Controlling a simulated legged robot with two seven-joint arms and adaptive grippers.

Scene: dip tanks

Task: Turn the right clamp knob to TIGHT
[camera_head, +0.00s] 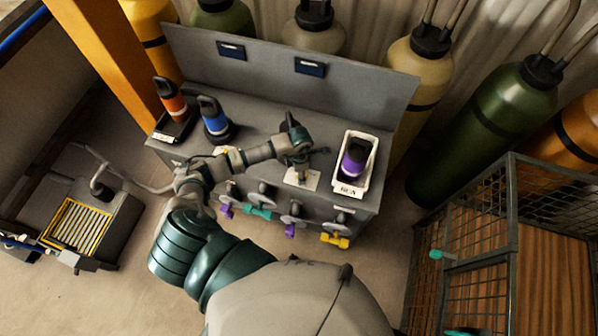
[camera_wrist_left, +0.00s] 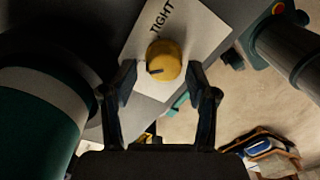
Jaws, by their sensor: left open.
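My left gripper (camera_head: 302,160) is over the front of the grey bench, above a white label plate (camera_head: 302,181). In the left wrist view the gripper (camera_wrist_left: 162,78) is open, with a finger on each side of a yellow round knob (camera_wrist_left: 165,62). Contact with the knob cannot be told. The knob's dark pointer mark is on its lower left, away from the word TIGHT on the white plate (camera_wrist_left: 195,30). In the head view the gripper largely hides the knob. Another white plate (camera_head: 228,150) lies further left, partly behind my arm. My right gripper is not in view.
A white tray (camera_head: 343,189) with a purple and black item stands right of the gripper. A blue bottle-like item (camera_head: 214,122) and an orange one (camera_head: 170,97) stand at left. Valves with coloured handles (camera_head: 258,211) line the bench front. A wire cage (camera_head: 470,240) stands at right.

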